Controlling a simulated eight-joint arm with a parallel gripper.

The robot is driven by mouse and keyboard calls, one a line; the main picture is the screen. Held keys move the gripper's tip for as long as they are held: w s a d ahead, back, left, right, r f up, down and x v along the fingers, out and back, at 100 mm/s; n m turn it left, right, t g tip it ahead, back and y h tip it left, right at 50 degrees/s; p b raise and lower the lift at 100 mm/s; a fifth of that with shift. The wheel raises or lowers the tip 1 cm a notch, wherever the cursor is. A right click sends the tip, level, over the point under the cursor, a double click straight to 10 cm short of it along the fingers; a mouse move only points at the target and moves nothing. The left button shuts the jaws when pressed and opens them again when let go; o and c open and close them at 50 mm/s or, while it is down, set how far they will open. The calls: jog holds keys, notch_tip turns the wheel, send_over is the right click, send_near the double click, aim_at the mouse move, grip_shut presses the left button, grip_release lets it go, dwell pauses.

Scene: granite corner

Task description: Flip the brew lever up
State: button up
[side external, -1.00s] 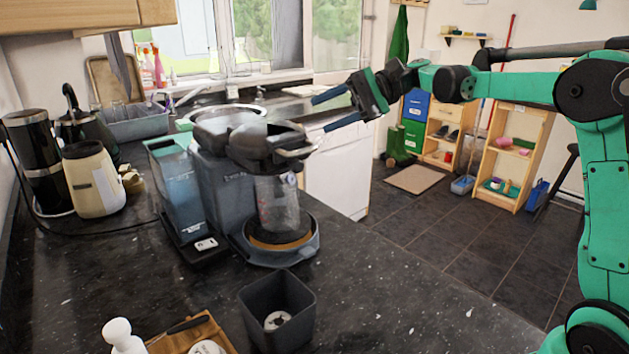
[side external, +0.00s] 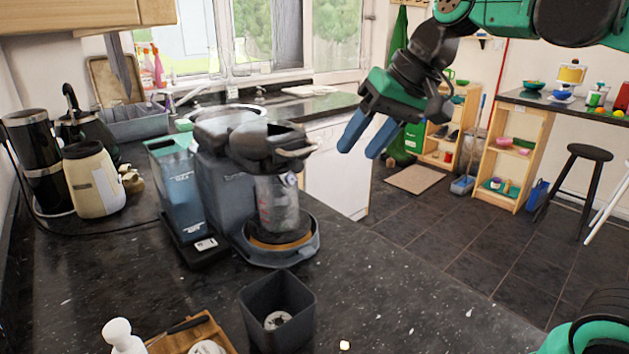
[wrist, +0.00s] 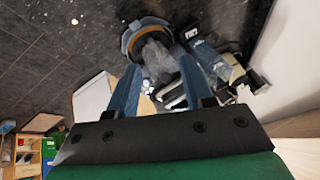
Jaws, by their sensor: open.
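The dark grey coffee machine (side external: 220,175) stands on the granite counter. A pale curved bar, which looks like the brew lever (side external: 298,151), sticks out roughly level from the right of its brew head (side external: 262,145). A glass jug (side external: 278,205) stands below the head on the round base. My gripper (side external: 359,153) is open and empty, its blue fingers pointing down, to the right of the lever and apart from it. In the wrist view, the fingers (wrist: 158,65) point toward the machine's round base (wrist: 143,32); I cannot make out the lever clearly there.
A square black bin (side external: 277,312) and a wooden tray (side external: 195,335) are in front of the machine. A cream kettle-like container (side external: 93,180) stands to the left. The counter (side external: 390,290) right of the machine is mostly clear, ending at an edge above the tiled floor.

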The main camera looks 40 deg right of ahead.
jog(key=s+d+f+n+t+h, duration=0.1)
jog(key=s+f+n+h, duration=0.1)
jog(key=f, duration=1.1)
jog(key=shift+s+n+t+h, duration=0.3)
jog(key=shift+s+n+t, duration=0.1)
jog(key=shift+s+n, duration=0.25)
